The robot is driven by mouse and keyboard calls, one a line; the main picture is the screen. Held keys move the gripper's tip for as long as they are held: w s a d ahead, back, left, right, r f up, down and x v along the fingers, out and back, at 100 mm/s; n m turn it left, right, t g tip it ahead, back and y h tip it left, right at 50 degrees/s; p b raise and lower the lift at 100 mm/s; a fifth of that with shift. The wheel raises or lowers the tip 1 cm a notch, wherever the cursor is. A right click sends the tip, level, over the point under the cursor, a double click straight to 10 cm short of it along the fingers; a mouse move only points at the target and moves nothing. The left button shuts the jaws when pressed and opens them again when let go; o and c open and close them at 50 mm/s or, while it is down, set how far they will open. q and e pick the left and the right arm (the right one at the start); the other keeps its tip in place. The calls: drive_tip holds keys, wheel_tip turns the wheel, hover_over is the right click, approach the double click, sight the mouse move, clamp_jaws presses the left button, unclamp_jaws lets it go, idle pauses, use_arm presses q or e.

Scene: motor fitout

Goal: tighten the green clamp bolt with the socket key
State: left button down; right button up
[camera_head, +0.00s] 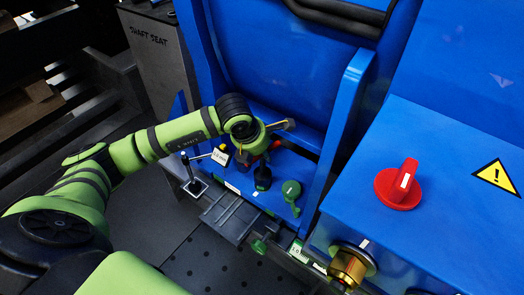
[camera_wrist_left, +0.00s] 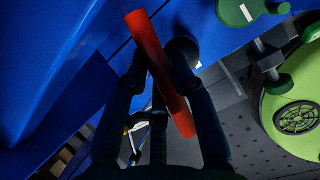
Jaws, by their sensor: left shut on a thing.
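My left gripper (camera_wrist_left: 160,72) is shut on a red bar (camera_wrist_left: 150,42), which crosses between its fingers at a slant. The bar may be the handle of the socket key; its lower part is not clear. In the head view, a small part of the red bar (camera_head: 275,145) shows by my left wrist, above the blue ledge. A green round-headed part with a lever (camera_head: 291,188) is on the ledge, right of the gripper; it also shows in the wrist view (camera_wrist_left: 240,10). A green knob (camera_head: 260,246) sits lower, at the ledge's front. I cannot tell which is the clamp bolt.
A black post (camera_head: 262,178) stands on the ledge below the gripper. Blue walls (camera_head: 338,140) rise on both sides. A blue box with a red rotary switch (camera_head: 398,186) and brass fitting (camera_head: 347,266) is at right.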

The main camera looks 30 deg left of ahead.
use_arm(q)
drive_tip(key=shift+f+b, duration=1.2)
drive_tip(key=shift+f, duration=0.15)
idle(0.4)
drive_tip(key=shift+w+m, duration=0.1)
drive_tip(key=shift+m, duration=0.2)
drive_tip(key=shift+m+h+b, duration=0.5)
drive_tip(key=shift+m+b, duration=0.1)
drive_tip(key=shift+m, duration=0.5)
drive_tip(key=shift+f+m+h+b, duration=0.1)
drive_tip(key=shift+m+h+b, duration=0.25)
drive_tip(key=shift+m, duration=0.25)
drive_tip(key=shift+d+m+g+h, duration=0.15)
drive_tip(key=shift+m+g+h, duration=0.2)
drive_tip(key=shift+m, duration=0.45)
